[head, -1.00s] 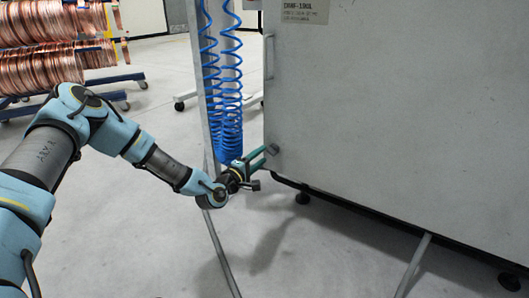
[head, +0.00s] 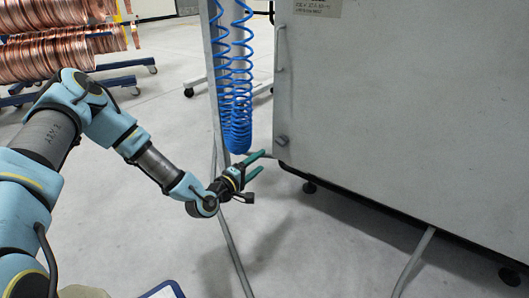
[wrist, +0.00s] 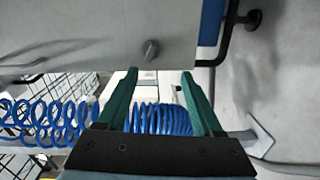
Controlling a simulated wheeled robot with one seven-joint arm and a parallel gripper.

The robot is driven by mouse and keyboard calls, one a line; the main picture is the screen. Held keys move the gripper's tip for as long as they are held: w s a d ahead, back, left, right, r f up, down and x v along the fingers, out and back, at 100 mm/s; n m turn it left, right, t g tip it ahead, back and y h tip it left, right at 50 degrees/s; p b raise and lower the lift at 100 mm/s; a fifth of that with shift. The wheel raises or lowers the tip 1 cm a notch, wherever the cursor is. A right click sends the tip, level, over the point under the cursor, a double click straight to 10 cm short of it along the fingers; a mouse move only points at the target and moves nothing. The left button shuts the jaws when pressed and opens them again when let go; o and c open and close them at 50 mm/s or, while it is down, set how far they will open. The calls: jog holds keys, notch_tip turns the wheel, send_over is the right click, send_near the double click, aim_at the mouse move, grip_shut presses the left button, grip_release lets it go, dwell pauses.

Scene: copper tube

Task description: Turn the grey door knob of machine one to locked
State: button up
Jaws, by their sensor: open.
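The grey door knob (head: 282,141) sits low near the left edge of the pale grey machine door (head: 400,110). In the wrist view the knob (wrist: 151,49) is a small dark grey piece standing off the panel, just beyond the fingertips and between their lines. My gripper (head: 263,161) has green fingers. It is open and empty, to the left of and a little below the knob, apart from it. The wrist view also shows the open fingers (wrist: 160,72). I cannot tell the knob's exact turn, and no lock marking is readable.
Blue coiled hoses (head: 238,90) hang by a grey post (head: 214,80) close behind my gripper. A vertical handle (head: 280,42) is above the knob. Copper coils (head: 50,55) stand on a rack at the back left. Grey floor in front of the machine is mostly clear.

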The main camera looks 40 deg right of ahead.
jog(key=shift+o, duration=0.5)
jog(key=s+m, duration=0.1)
jog(key=m, duration=0.1)
jog(key=s+f+m+y+p, duration=0.1)
jog(key=s+m+g, duration=0.1)
jog(key=m, duration=0.1)
jog(key=shift+s+d+f+m+y, duration=0.2)
jog(key=shift+d+f+m+y, duration=0.1)
jog(key=shift+y, duration=0.1)
jog(key=m+t+y+p, duration=0.3)
jog(key=m, duration=1.1)
send_near(279, 142)
jog(key=b+x, duration=0.3)
jog(key=x, duration=0.5)
jog(key=shift+w+d+f, duration=0.2)
jog(key=shift+d, duration=0.3)
jog(key=shift+c, duration=0.3)
grip_shut()
